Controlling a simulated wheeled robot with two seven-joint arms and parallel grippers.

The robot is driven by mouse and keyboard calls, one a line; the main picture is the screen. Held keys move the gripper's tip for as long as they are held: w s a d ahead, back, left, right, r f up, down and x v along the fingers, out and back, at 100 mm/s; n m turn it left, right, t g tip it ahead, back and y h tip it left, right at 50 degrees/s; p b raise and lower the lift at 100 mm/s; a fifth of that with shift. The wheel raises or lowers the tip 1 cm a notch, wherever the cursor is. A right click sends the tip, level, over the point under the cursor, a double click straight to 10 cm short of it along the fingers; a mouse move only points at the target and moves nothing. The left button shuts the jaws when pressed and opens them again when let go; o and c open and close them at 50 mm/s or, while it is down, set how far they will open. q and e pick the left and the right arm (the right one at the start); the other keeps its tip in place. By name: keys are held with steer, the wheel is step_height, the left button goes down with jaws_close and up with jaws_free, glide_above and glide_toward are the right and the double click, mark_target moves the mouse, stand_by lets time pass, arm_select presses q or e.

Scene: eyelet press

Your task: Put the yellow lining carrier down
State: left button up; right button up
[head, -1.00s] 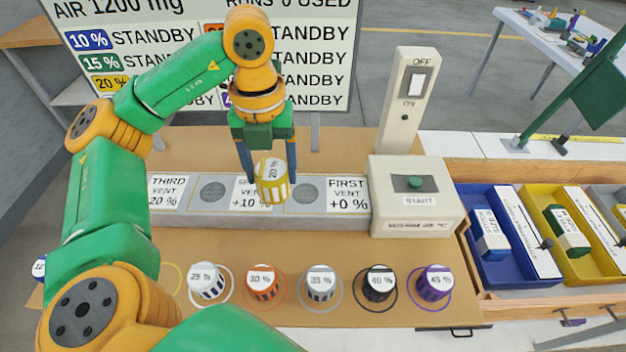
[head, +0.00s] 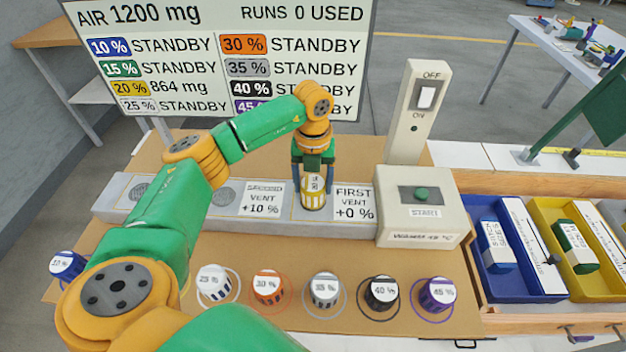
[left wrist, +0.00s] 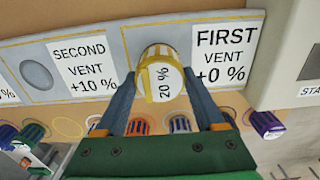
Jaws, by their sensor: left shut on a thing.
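The yellow lining carrier (head: 313,194) has a white top marked 20 %. It stands at the first vent of the grey vent bar (head: 240,224), just left of the FIRST VENT +0 % label (head: 354,203), and covers that vent. My left gripper (head: 313,186) is shut on it from above. In the left wrist view the carrier (left wrist: 158,75) sits between the two fingers (left wrist: 161,100). The display reads 864 mg beside 20 %. My right gripper is not in view.
Several other carriers stand in front, including the 30 % orange one (head: 267,286). Blue (head: 494,289) and yellow (head: 583,288) trays lie at the right.

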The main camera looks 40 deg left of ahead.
mark_target(313, 183)
arm_select(q)
steer(key=shift+f, duration=0.15)
steer(key=o, duration=1.4)
steer(key=shift+r, duration=0.25)
steer(key=shift+w+r, duration=0.1)
steer(key=shift+r, duration=0.2)
step_height(313, 183, up, 6)
steer(key=shift+r+b, duration=0.1)
steer(key=shift+b, duration=0.95)
step_height(313, 183, up, 5)
steer(key=shift+r+p, duration=0.1)
steer(key=shift+p, duration=0.5)
